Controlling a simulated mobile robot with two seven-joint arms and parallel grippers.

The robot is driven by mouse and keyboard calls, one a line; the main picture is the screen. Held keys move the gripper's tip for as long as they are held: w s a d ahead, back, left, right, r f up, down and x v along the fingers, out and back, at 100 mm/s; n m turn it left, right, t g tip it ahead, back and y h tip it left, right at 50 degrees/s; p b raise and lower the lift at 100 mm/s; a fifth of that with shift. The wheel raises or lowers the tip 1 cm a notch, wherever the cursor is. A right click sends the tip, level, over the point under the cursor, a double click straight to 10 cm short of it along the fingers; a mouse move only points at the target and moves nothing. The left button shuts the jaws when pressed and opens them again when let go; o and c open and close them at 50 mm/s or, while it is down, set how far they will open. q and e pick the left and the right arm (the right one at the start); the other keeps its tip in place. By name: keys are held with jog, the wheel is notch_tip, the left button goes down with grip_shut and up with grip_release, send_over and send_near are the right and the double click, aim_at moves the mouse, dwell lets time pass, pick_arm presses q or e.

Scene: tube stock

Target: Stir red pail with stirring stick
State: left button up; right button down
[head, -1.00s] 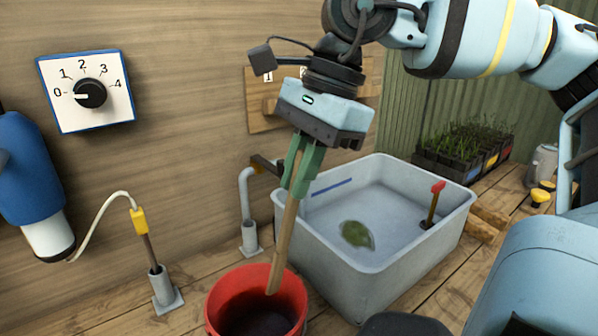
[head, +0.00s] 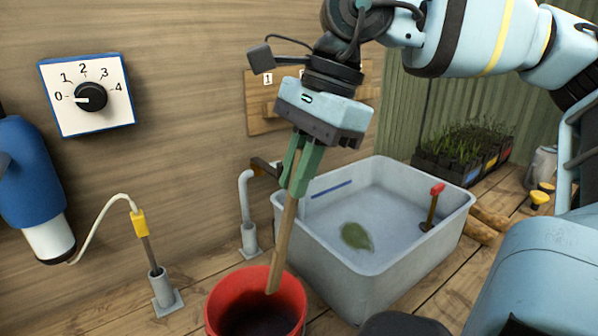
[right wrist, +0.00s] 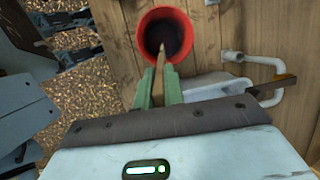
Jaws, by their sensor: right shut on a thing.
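The red pail (head: 230,303) stands on the wooden floor at the bottom of the head view, with dark contents inside. It also shows in the right wrist view (right wrist: 149,22). My right gripper (head: 300,170) has green fingers and is shut on the wooden stirring stick (head: 283,240). The stick slants down, and its lower end reaches over or into the pail's mouth. In the right wrist view the stick (right wrist: 161,60) points from between the fingers (right wrist: 159,88) into the pail opening. I cannot tell whether its tip touches the contents. My left gripper is not in view.
A grey water tub (head: 352,280) with a leaf (head: 356,236) and a red-topped lever (head: 436,190) stands right of the pail. A grey pipe (head: 245,210) rises behind it. A yellow-handled probe (head: 139,223) sits in a holder at left. A dial (head: 90,96) is on the wall.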

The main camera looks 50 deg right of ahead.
aim_at(298, 149)
jog(key=shift+r+p, duration=1.05)
jog(key=shift+r, duration=1.15)
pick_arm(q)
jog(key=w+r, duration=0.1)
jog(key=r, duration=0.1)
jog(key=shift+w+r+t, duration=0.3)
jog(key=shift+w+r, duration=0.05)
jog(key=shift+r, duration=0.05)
